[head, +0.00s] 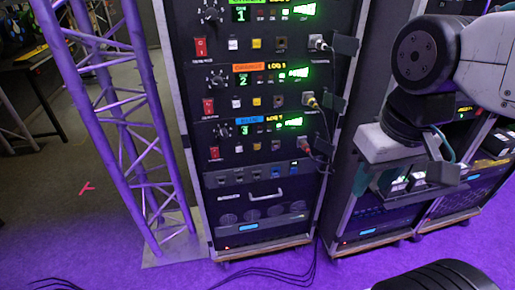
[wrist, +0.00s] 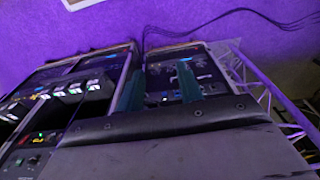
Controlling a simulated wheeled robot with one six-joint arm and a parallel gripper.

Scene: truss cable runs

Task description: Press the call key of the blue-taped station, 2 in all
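The blue-taped station (head: 250,136) is the third unit down in the tall black rack in the head view, below the orange-taped one. Its blue label (head: 246,121) sits by a small "3" display and a lit green meter. Under these are a red rocker switch (head: 214,153), a row of small keys (head: 251,146) and a plugged cable at the right. I cannot read which key is the call key. My gripper (wrist: 161,78) has its two teal fingers well apart, with nothing between them. In the head view it hangs right of the station, clear of it.
Green-taped (head: 245,14) and orange-taped (head: 246,79) stations sit above in the same rack. A purple-lit truss (head: 130,120) stands close on the left. More racks (head: 375,221) stand at right, behind my arm. Black cables (head: 272,272) lie on the purple floor.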

